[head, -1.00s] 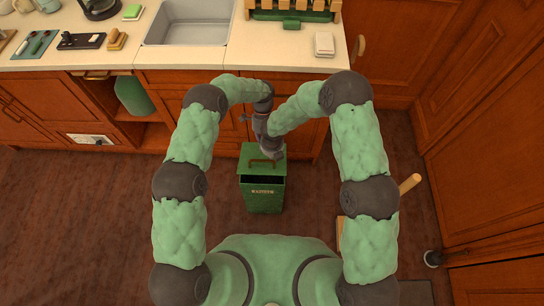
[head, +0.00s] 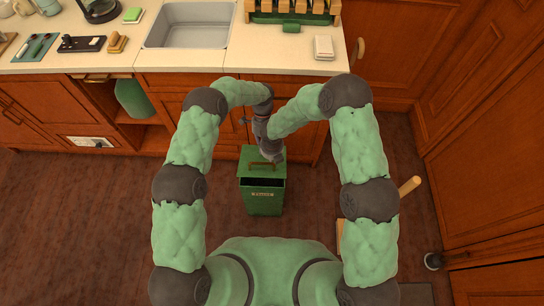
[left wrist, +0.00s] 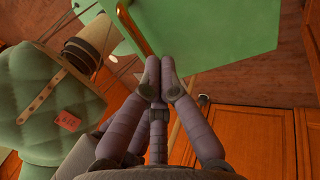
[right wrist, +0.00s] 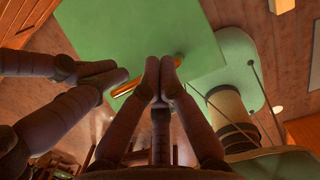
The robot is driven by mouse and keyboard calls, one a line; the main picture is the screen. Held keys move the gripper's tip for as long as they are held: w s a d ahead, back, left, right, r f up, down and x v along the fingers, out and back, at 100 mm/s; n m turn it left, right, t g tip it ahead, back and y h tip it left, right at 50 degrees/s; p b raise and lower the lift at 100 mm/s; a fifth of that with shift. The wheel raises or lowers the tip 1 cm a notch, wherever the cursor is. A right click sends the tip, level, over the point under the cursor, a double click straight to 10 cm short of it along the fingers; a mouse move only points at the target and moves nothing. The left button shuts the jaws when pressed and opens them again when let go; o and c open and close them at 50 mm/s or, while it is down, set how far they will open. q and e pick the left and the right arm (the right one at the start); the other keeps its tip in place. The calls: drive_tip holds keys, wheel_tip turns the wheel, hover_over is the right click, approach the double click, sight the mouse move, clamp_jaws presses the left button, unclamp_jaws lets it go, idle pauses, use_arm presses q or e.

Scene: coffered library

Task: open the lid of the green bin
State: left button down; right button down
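The green bin (head: 262,200) stands upright on the floor in front of the cabinets. Its flat lid (head: 247,155) carries a brown bar handle (head: 262,167); a dark gap shows under the lid's front edge. My left gripper (left wrist: 160,68) has its fingers together at one end of the handle (left wrist: 136,26). My right gripper (right wrist: 159,64) has its fingers together over the handle (right wrist: 128,87), which runs behind its fingertips. I see nothing clearly between either pair of fingers. In the head view the wrists overlap above the lid and hide the fingertips.
The counter (head: 270,58) with a sink (head: 190,26) runs along the back, above wooden cabinets (head: 185,97). Wooden panelling (head: 490,150) stands at the right. A pale wooden handle (head: 410,186) sticks out beside my right arm. The floor left of the bin is clear.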

use_arm(q)
drive_tip(key=c, duration=1.1)
unclamp_jaws()
